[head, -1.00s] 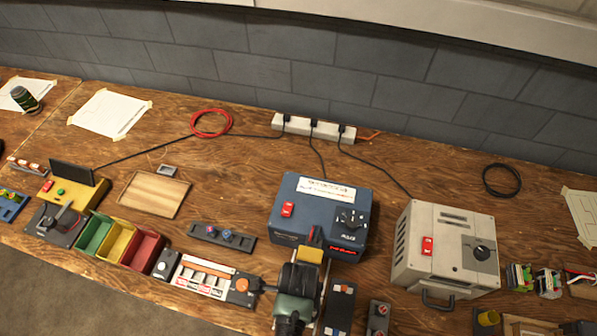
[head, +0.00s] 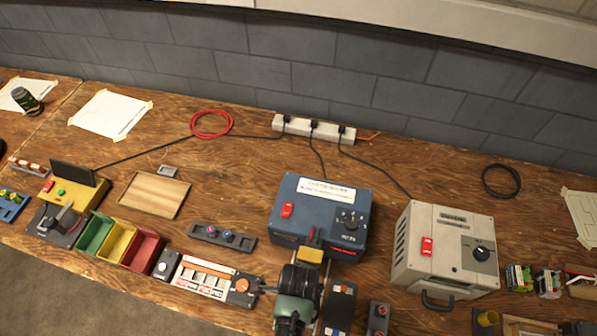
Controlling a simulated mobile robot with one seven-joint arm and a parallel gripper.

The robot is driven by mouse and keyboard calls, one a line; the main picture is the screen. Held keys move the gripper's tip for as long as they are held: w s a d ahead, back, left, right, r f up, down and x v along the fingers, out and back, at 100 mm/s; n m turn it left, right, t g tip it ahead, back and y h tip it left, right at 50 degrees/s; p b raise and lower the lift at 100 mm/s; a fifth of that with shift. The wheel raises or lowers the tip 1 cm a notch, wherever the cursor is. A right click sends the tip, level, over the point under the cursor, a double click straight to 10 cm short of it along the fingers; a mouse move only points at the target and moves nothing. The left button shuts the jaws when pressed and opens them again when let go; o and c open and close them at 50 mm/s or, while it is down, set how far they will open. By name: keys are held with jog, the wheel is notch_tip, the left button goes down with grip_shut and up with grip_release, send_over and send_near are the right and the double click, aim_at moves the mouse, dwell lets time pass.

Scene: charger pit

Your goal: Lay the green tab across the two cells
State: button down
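My gripper (head: 311,243) is at the front edge of the blue charger box (head: 285,236), seen from behind and above. My dark wrist and forearm cover most of it, so I cannot tell how its fingers stand or whether they hold anything. A small yellow part and a red part show at its tip. Two small upright blocks with green and white on them, possibly the cells, stand at the right: the left block (head: 518,279) and the right block (head: 547,284). They are apart from my gripper. I cannot pick out a separate green tab.
A cream box (head: 443,238) with a front handle stands between my gripper and the blocks. Green (head: 95,234), yellow (head: 117,242) and red (head: 143,251) bins are at the front left. A power strip (head: 300,129) with cables lies at the back. Bare wood lies behind the boxes.

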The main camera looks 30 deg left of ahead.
jog(key=shift+f, duration=0.2)
jog(key=c, duration=0.8)
grip_release()
jog(key=shift+o, duration=0.2)
jog(key=shift+r+p, duration=3.6)
jog(key=shift+p, duration=0.15)
jog(key=shift+f, duration=0.1)
